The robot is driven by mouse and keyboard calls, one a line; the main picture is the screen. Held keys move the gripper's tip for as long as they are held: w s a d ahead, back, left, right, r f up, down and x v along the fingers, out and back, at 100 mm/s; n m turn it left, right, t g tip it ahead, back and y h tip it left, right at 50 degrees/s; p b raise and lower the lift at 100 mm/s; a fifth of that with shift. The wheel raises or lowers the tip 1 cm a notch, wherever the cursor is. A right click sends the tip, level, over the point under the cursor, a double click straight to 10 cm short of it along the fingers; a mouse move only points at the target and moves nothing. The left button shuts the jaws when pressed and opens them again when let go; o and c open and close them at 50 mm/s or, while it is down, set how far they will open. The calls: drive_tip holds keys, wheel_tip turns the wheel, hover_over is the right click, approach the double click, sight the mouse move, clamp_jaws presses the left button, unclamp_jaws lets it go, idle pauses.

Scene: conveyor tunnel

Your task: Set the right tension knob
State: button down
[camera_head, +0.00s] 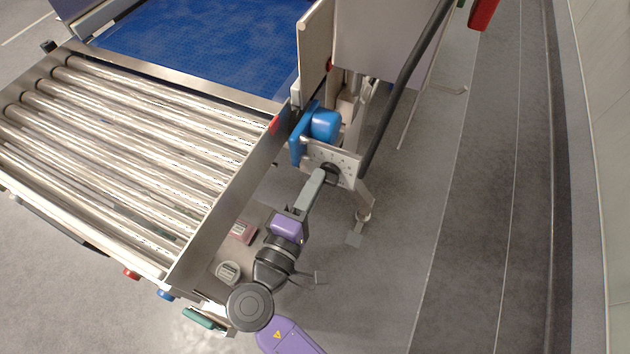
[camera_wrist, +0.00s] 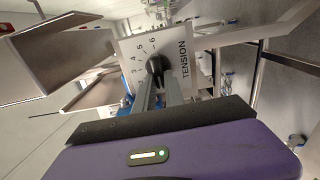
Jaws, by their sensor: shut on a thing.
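The right tension knob (camera_wrist: 155,66) is black and sits on a white dial plate (camera_wrist: 181,50) with numbers and the word TENSION, seen in the wrist view. My gripper (camera_wrist: 158,82) reaches straight at the plate, with its two grey fingers shut on the knob. The fingers cover part of the knob, and I cannot tell exactly which number it points to. In the head view the dark knob (camera_head: 330,172) shows at the end of my gripper (camera_head: 324,176), on the metal bracket beside the conveyor.
A roller conveyor (camera_head: 120,130) and a blue belt (camera_head: 205,45) lie left of my arm. A blue motor housing (camera_head: 325,124) is just above the knob. A dark slanted bar (camera_head: 405,85) runs close on the right. Open floor (camera_head: 400,290) lies to the right.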

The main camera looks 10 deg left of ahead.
drive_tip(key=shift+f, duration=0.1)
drive_tip(key=c, duration=1.4)
unclamp_jaws()
drive_tip(key=shift+c, duration=0.2)
drive_tip(key=b+v, duration=0.1)
drive_tip(key=v, duration=0.7)
